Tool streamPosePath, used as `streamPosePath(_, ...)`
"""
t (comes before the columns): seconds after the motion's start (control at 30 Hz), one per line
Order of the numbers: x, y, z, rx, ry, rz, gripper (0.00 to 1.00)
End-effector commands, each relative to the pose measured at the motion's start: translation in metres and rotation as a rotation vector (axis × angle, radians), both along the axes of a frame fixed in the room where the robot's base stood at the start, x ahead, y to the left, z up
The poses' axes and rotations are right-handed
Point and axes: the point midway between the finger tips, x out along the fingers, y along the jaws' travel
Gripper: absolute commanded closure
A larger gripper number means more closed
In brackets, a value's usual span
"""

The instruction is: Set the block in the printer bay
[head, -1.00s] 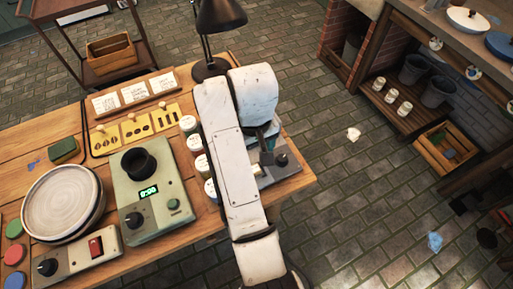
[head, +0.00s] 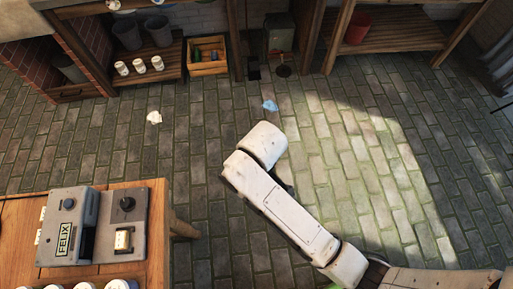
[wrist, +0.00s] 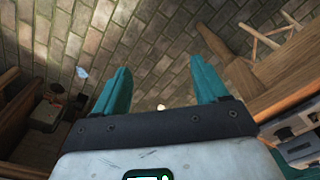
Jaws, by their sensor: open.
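A grey machine (head: 103,203), which looks like the printer, sits at the table's right end in the head view. It has a FELIX label (head: 66,240), a dark recess (head: 87,243), a black knob and a small cream piece (head: 122,240). I cannot tell whether that piece is the block. Part of a grey machine also shows at the lower right of the wrist view (wrist: 298,146). My gripper (wrist: 160,75) is open and empty, with teal fingers wide apart above the brick floor. In the head view my arm hides it, to the right of the table.
The wooden table (head: 154,215) fills the lower left, with white-lidded jars (head: 120,284) at its front. Paved floor (head: 370,170) around the arm is mostly open. Shelves with pots and a wooden crate (head: 208,67) stand at the back.

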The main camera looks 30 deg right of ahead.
Motion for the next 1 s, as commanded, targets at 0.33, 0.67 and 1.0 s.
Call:
streamPosePath(0.33, -0.125, -0.128, 0.01, -0.027, -0.03, -0.4, 0.27)
streamPosePath(0.67, -0.143, -0.139, 0.015, -0.034, -0.037, -0.451, 0.27)
streamPosePath(1.0, -0.143, -0.139, 0.015, -0.034, -0.037, -0.449, 0.27)
